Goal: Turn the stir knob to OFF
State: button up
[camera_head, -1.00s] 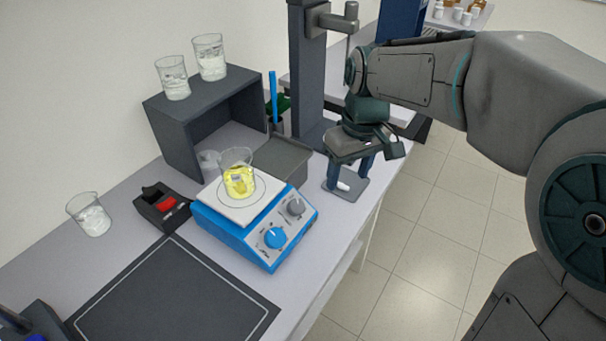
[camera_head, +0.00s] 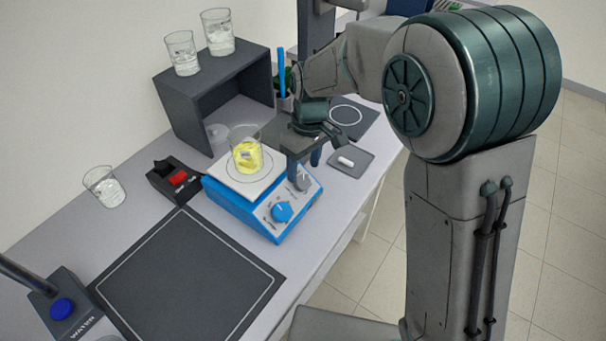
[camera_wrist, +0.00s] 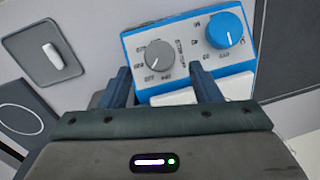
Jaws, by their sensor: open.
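The blue-and-white stirrer (camera_head: 255,210) carries a grey knob (camera_wrist: 158,56) and a blue knob (camera_wrist: 225,30) on its front panel. The blue knob (camera_head: 282,211) also shows clearly in the head view. Small labels ring both knobs; I cannot read surely which one is stir. The grey knob's white mark seems to point down and left in the wrist view. My gripper (camera_wrist: 162,74) is open and empty. Its fingertips lie on either side of the grey knob's line, apart from it. In the head view my gripper (camera_head: 305,155) partly hides the grey knob.
A beaker of yellow liquid (camera_head: 246,155) stands on the stirrer's plate. A black box with a red switch (camera_head: 178,179) is left of it. A grey pad (camera_head: 364,157) with a white capsule-shaped piece (camera_head: 345,161) lies right. A dark mat (camera_head: 185,275) is in front.

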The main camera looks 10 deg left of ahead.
aim_at(301, 181)
jog(key=shift+s+a+f, duration=0.1)
jog(key=shift+s+f, duration=0.05)
jog(key=shift+f, duration=1)
jog(key=shift+s+f, duration=0.1)
jog(key=shift+f, duration=1)
jog(key=shift+c, duration=0.3)
jog(key=c, duration=0.9)
jog(key=n+t+b, duration=0.1)
jog(key=n+b, duration=0.2)
jog(key=shift+s+a+f+t+h, duration=0.1)
jog(key=shift+s+f+t+h, duration=0.05)
jog(key=shift+t+h, duration=0.25)
jog(key=n+t+b, duration=0.1)
jog(key=n+b, duration=0.1)
jog(key=b, duration=0.1)
jog(key=shift+s+n+t, duration=0.15)
jog(key=shift+n+t, duration=0.15)
jog(key=shift+t, duration=0.1)
jog(key=shift+n+t+b, duration=0.6)
jog(key=shift+n+b, duration=0.3)
jog(key=shift+b, duration=0.1)
jog(key=shift+r, duration=0.2)
